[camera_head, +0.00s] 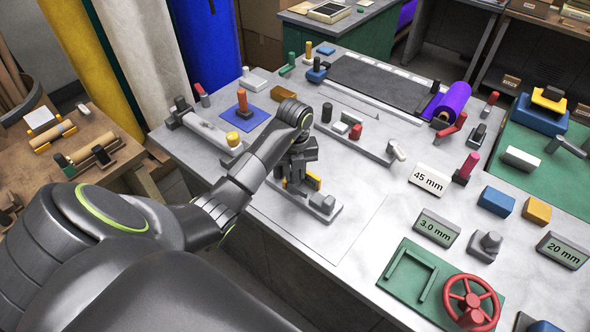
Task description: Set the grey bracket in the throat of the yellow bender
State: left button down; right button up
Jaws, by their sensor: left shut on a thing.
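My left gripper (298,177) reaches in from the left, points down, and is shut low over a grey fixture. What it holds is mostly hidden by the fingers; it appears to be the grey bracket, but its shape does not show. A small yellow part (316,182), perhaps of the yellow bender, shows just right of the fingers. It stands on a long grey base (318,214) with a grey block at its right end. Whether the held piece touches the yellow part, I cannot tell. My right gripper is not in view.
A grey bar with a yellow knob (233,139) lies to the left. Behind is another rail with a red peg (355,131). A 45 mm sign (429,180), a 3.0 mm sign (437,228) and a red handwheel (471,300) stand right. The tabletop in front of the base is clear.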

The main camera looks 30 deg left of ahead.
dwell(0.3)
pick_arm(q)
jog(key=shift+f+b, duration=0.4)
jog(key=shift+f, duration=0.05)
jog(key=c, duration=1.3)
grip_release()
jog(key=shift+o, duration=1.1)
